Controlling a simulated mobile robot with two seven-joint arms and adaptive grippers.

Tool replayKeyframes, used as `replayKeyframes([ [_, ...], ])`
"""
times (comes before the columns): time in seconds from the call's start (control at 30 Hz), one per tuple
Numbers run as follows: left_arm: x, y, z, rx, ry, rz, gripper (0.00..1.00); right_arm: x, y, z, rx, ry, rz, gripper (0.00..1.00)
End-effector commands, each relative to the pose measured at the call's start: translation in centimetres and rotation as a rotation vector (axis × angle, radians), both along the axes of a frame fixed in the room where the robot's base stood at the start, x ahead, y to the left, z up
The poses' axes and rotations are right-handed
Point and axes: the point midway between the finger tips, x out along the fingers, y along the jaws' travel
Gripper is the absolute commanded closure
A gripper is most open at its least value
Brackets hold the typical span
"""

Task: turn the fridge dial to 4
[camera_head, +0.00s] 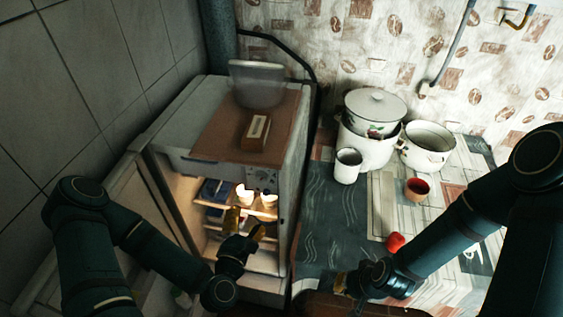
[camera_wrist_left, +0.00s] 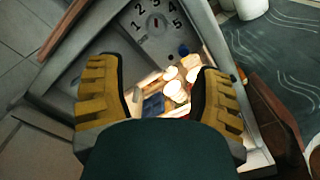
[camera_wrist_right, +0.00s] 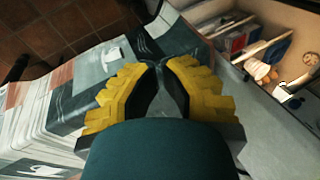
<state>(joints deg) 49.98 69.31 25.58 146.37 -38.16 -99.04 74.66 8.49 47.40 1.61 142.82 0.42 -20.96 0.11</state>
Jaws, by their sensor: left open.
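The fridge (camera_head: 180,160) stands at the left with its door open and its inside lit. The dial (camera_wrist_left: 157,25) shows in the left wrist view, ringed by numbers from 1 to 5 on a grey panel. A small reddish mark shows on the dial; I cannot tell exactly which number it points at. In the head view the panel (camera_head: 262,174) is small and its numbers are unreadable. My left gripper (camera_head: 248,232) is open and empty, in front of the lit shelves and below the panel, apart from the dial. My right gripper (camera_wrist_right: 158,66) is shut and empty, over the counter side.
A small blue knob (camera_wrist_left: 183,49) sits beside the dial. Enamel pots (camera_head: 372,150), a white mug (camera_head: 347,166), a red-brown cup (camera_head: 417,188) and a red object (camera_head: 395,242) stand on the table at right.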

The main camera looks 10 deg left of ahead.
Motion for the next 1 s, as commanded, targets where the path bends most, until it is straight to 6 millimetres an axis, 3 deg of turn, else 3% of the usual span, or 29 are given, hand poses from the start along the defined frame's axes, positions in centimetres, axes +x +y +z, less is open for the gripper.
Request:
replayKeyframes([
  [0.17, 0.6, 0.4, 0.2, -0.026, -0.016, 0.018, 0.34, 0.0, 0.0, -0.7, -0.001, 0.001, 0.0, 1.0],
  [0.4, 3.0, 0.2, -0.1, -0.022, -0.016, 0.015, 0.34, 0.0, 0.2, -3.8, -0.006, 0.002, 0.0, 1.0],
  [1.0, 6.8, 0.2, -0.2, -0.017, -0.015, 0.015, 0.34, -1.5, 0.5, -10.8, -0.002, 0.038, 0.027, 1.0],
])
